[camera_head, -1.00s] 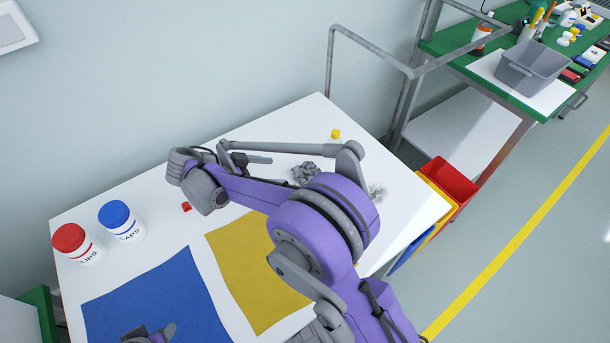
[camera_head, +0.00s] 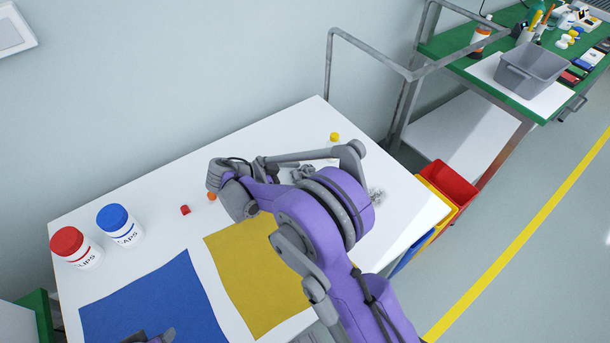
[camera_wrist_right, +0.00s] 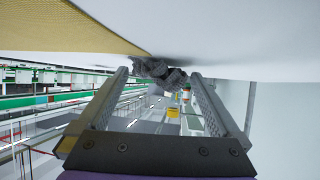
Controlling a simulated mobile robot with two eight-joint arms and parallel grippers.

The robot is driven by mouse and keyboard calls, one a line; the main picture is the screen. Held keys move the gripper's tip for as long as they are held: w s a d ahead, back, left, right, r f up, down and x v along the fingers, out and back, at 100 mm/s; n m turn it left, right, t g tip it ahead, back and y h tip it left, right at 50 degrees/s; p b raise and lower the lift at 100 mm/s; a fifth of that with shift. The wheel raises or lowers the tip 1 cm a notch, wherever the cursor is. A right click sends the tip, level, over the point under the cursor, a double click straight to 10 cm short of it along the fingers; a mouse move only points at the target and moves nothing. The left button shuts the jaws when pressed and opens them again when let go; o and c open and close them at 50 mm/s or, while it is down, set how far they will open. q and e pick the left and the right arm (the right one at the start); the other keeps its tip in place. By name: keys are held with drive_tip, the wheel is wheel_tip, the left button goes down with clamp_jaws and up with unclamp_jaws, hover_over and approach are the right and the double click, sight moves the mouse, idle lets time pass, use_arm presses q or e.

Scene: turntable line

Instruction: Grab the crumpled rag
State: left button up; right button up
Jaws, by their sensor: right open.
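The crumpled rag (camera_wrist_right: 160,72) is dark grey and lies bunched on the white table, which shows along the top of the right wrist view. In the head view only a bit of the rag (camera_head: 305,172) shows behind my right arm. My right gripper (camera_head: 284,166) is low over the table with its fingers towards the rag. In the right wrist view its two fingers are apart, with the rag ahead between the tips; I cannot tell whether they touch it. My left gripper (camera_head: 150,336) shows only in part at the bottom edge.
A yellow mat (camera_head: 250,280) and a blue mat (camera_head: 155,300) lie on the table (camera_head: 130,195). Red-lidded (camera_head: 75,247) and blue-lidded (camera_head: 120,225) jars stand at left. A red block (camera_head: 185,210), an orange item (camera_head: 211,196) and a pale crumpled piece (camera_head: 377,195) lie about.

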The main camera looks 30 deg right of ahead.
drive_tip(key=shift+d+f, duration=0.2)
drive_tip(key=shift+d, duration=0.15)
drive_tip(key=c, duration=1.1)
drive_tip(key=shift+c, duration=0.2)
